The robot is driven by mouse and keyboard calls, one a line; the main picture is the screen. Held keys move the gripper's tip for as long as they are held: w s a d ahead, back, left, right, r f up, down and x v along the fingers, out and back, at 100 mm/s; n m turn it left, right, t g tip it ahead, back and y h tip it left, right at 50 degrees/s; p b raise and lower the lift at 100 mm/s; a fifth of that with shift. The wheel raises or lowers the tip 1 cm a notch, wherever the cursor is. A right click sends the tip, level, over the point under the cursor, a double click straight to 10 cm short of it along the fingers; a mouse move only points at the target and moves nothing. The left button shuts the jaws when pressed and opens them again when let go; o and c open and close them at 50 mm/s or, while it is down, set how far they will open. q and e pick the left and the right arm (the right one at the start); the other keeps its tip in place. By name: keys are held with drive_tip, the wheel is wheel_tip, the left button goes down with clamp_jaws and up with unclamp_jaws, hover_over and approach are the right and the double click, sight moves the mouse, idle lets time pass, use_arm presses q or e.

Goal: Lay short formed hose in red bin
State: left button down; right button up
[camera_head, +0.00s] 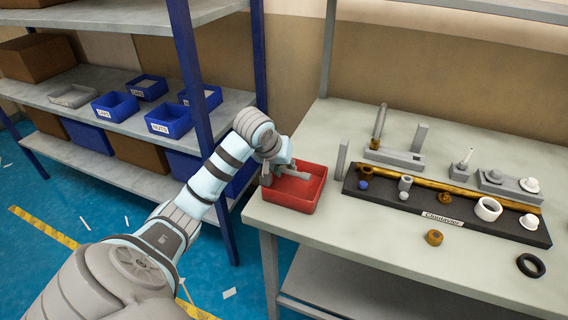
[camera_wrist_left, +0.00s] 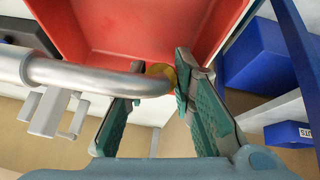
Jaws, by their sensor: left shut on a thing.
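The red bin (camera_head: 305,200) sits at the left front corner of the grey-green bench, and its inside shows in the wrist view (camera_wrist_left: 125,30). My left gripper (camera_head: 280,172) is over the bin. In the wrist view my left gripper (camera_wrist_left: 158,88) is shut on the short formed hose (camera_wrist_left: 90,78), a grey, bent tube. The hose runs out to the left from between the fingers, across the bin's edge in that view. A yellowish round patch (camera_wrist_left: 160,71) shows behind the hose end; I cannot tell what it is. My right gripper is in neither view.
A brass ring (camera_head: 434,237) and black ring (camera_head: 530,265) lie in front. A blue post (camera_head: 190,80) and shelves of blue bins stand left.

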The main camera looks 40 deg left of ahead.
use_arm(q)
drive_tip(key=shift+f, duration=0.35)
drive_tip(key=shift+f+b, duration=0.9)
drive_tip(key=shift+f, duration=0.05)
idle(0.4)
drive_tip(key=c, duration=1.5)
unclamp_jaws()
drive_tip(key=shift+o, duration=1.1)
drive_tip(key=shift+d, duration=0.15)
